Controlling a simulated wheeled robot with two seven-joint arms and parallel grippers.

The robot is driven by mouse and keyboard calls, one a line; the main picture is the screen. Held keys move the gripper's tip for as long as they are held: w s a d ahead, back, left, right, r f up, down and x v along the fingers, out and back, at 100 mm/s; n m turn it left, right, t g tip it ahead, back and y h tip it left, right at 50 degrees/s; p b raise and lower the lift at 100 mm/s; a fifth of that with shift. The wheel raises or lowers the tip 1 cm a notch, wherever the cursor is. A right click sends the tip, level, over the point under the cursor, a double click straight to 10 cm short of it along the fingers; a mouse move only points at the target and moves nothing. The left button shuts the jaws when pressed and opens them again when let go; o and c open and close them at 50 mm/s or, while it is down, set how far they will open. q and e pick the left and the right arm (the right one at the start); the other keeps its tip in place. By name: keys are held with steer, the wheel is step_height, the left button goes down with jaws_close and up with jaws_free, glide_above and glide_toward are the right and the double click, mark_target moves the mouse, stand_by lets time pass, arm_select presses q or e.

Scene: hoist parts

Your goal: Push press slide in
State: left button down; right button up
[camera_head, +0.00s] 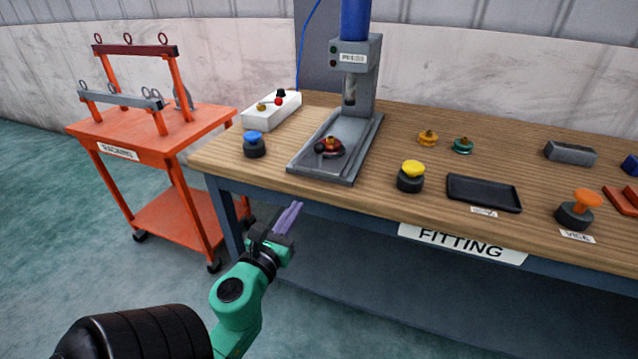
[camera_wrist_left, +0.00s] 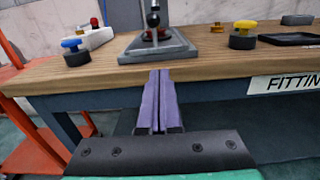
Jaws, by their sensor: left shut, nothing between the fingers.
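The press (camera_head: 358,75) stands on the wooden table, with a grey base tray (camera_head: 325,176) reaching toward the table's front edge. Where the slide ends and the tray begins is hard to tell. In the left wrist view, the knob (camera_wrist_left: 153,20) stands above the tray (camera_wrist_left: 130,52). My left gripper (camera_head: 296,206) is shut and empty, in front of the table edge, apart from the tray; its purple fingers (camera_wrist_left: 160,75) point toward it.
A blue button (camera_head: 254,145) and a white box with a red-knobbed lever (camera_head: 272,110) stand left of the tray. A yellow button (camera_head: 411,176) and a black tray (camera_head: 484,193) lie to the right. An orange cart (camera_head: 150,130) stands left of the table (camera_head: 240,170).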

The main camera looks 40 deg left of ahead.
mark_target(320, 172)
arm_select(q)
steer(key=p+x, duration=0.3)
steer(key=x, duration=0.9)
steer(key=shift+r, duration=0.1)
steer(key=shift+w+a, duration=0.2)
steer(key=shift+w, duration=0.15)
steer(key=x, duration=0.5)
